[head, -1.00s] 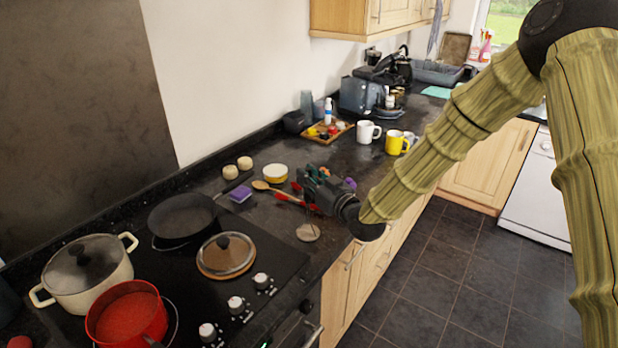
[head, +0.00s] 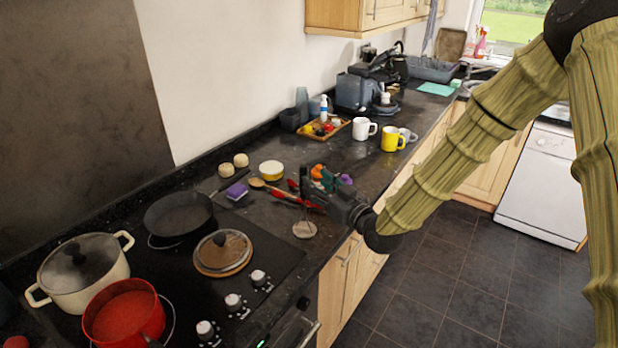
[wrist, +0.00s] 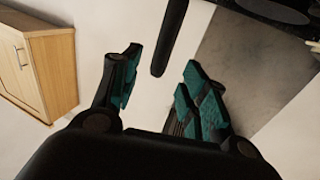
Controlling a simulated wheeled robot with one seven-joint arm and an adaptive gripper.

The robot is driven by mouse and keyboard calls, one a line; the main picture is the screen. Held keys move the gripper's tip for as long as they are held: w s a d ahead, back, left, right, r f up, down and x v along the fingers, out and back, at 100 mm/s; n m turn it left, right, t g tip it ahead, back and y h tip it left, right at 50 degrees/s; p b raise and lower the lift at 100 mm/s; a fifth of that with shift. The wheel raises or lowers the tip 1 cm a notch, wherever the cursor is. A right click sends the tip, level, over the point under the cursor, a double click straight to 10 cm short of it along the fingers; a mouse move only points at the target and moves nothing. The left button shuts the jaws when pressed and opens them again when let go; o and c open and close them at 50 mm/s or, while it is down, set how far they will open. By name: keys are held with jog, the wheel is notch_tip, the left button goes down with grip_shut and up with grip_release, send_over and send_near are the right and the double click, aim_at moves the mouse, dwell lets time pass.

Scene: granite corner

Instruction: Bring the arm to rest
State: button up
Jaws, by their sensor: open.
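My arm reaches in from the right in the head view, and my gripper (head: 318,183) is over the black counter near its front edge, right of the hob. In the wrist view the two fingers (wrist: 165,88) with teal pads are apart, with nothing clasped between them. Orange and purple items partly show behind the gripper.
On the hob are a black frying pan (head: 178,214), a cream pot (head: 83,272), a red pot (head: 125,312) and a lid (head: 223,252). A purple sponge (head: 237,191), red utensils (head: 296,199), a white mug (head: 364,129) and a yellow mug (head: 392,139) lie around. Floor is clear.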

jog(key=v, duration=0.6)
jog(key=s+d+f+m+g+h+b, duration=0.15)
jog(key=s+f, duration=0.35)
jog(key=f, duration=0.5)
jog(key=s+d+f+m+g+h, duration=0.1)
jog(key=s+d+f+g+h, duration=0.3)
jog(key=f, duration=0.6)
jog(key=s+f+m+g+h, duration=0.1)
jog(key=s+f+m, duration=0.1)
jog(key=s+f, duration=0.55)
jog(key=s+d+f+m+g+h, duration=0.1)
jog(key=s+d+f+g, duration=0.1)
jog(key=s+f, duration=0.3)
jog(key=s+d+f+m+g+h+b, duration=0.1)
jog(key=s+d+f+g, duration=0.2)
jog(key=s, duration=0.9)
jog(key=s+d+f+m+g+h, duration=0.1)
jog(key=s+d+f+g+h, duration=0.1)
jog(key=s+d+f, duration=0.3)
jog(key=s+f+g, duration=0.1)
jog(key=s+f, duration=0.2)
jog(key=shift+s+f, duration=0.15)
jog(key=shift+f, duration=0.15)
